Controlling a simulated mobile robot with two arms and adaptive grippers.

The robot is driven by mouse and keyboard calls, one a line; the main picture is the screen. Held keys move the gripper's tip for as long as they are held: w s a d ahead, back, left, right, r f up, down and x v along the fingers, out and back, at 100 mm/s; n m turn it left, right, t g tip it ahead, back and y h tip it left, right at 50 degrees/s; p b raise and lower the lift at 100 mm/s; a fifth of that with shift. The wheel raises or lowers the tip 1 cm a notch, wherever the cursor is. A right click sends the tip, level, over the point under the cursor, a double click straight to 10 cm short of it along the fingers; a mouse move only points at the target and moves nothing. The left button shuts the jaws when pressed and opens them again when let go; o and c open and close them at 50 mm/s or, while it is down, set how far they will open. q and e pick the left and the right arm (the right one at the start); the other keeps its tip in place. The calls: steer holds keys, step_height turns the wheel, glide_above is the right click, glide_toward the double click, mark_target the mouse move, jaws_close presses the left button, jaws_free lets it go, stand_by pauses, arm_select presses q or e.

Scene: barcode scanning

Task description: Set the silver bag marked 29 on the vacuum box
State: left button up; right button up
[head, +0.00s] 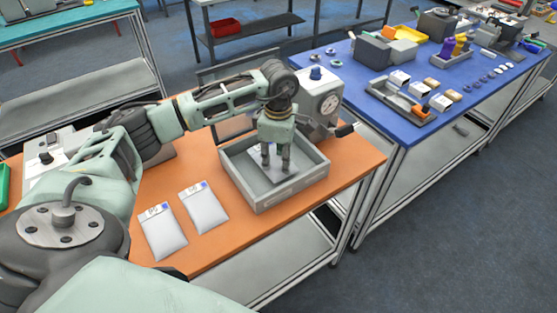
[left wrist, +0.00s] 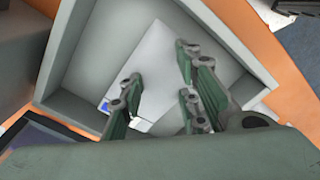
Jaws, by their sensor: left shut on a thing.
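My left gripper (head: 275,167) reaches down into a grey open-topped box (head: 302,181) on the orange table. It is shut on a silver bag (head: 259,165) that lies inside the box walls. In the left wrist view, the bag (left wrist: 160,55) shows as a pale flat sheet between and beyond the fingers, with a blue mark near its lower edge. Its number cannot be read. Behind the grey box stands a white box with a round gauge and blue knob (head: 323,100), perhaps the vacuum box. My right gripper is not in view.
Two more silver bags lie on the orange table, one at the left (head: 163,234) and one nearer the grey box (head: 204,208); their numbers are too small to read. A blue table (head: 400,135) with trays and small parts stands at the right.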

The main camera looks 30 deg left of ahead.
mark_target(278, 161)
arm_select(q)
step_height(278, 161, down, 2)
steer(key=shift+p, duration=0.35)
steer(key=shift+f, duration=0.15)
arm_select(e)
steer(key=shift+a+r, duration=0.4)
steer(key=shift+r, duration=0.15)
arm_select(q)
steer(key=shift+f, duration=0.15)
steer(key=o, duration=1.2)
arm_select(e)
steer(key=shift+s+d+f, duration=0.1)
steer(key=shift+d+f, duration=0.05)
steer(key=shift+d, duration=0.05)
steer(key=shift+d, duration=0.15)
arm_select(q)
steer(key=shift+r, duration=0.25)
step_height(278, 161, up, 10)
steer(key=b, duration=0.3)
steer(key=shift+r, duration=0.95)
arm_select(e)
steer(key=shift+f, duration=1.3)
